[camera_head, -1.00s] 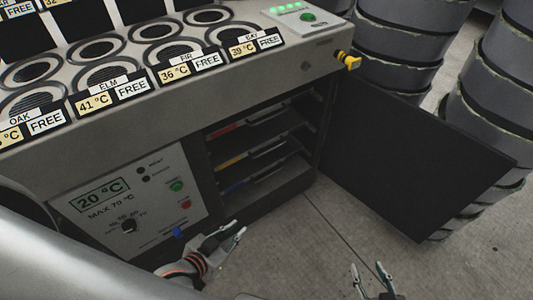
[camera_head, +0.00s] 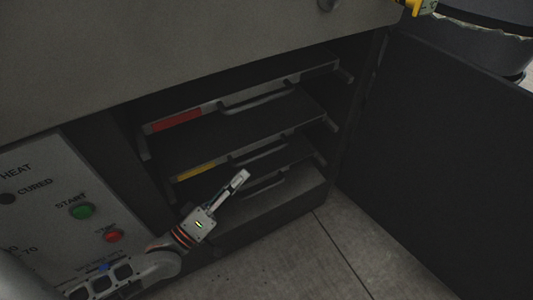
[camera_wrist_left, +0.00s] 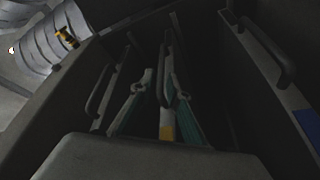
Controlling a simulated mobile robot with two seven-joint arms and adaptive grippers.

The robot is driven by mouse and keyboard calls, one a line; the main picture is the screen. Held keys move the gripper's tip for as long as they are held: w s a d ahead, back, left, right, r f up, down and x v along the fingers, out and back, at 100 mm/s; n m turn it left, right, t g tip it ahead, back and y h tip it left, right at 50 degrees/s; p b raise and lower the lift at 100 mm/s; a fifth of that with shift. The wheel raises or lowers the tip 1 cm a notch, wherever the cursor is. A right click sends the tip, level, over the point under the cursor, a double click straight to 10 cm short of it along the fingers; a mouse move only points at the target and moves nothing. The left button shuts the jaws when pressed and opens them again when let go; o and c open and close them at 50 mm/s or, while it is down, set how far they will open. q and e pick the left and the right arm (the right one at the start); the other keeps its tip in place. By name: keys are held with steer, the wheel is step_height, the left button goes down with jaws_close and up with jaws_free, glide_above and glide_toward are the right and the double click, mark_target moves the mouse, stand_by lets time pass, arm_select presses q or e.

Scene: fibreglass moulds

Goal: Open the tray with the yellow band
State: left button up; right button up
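The yellow-band tray (camera_head: 215,163) is the middle visible tray in the open cabinet, with a bar handle on its front. Its yellow band (camera_wrist_left: 166,131) also shows in the left wrist view. My left gripper (camera_head: 241,178) points into the cabinet just below and in front of this tray's front. In the left wrist view its two fingers (camera_wrist_left: 158,82) stand apart, one on either side of the yellow-band tray's handle. Contact with the handle cannot be told. The tray sits in line with the others. My right gripper is out of view.
The red-band tray (camera_head: 178,121) is above. The blue-band tray (camera_wrist_left: 304,128) is on the right in the left wrist view. The cabinet door (camera_head: 440,150) stands open at the right. A control panel (camera_head: 55,205) is at the left. Floor (camera_head: 300,255) in front is clear.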

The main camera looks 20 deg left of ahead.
mark_target(258, 155)
arm_select(q)
steer(key=x, duration=0.2)
steer(key=b+x, duration=0.1)
steer(key=x, duration=0.5)
steer(key=shift+a, duration=0.3)
steer(key=shift+w, duration=0.2)
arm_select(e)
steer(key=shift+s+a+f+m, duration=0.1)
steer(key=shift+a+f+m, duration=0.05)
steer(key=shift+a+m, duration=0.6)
arm_select(q)
jaws_close()
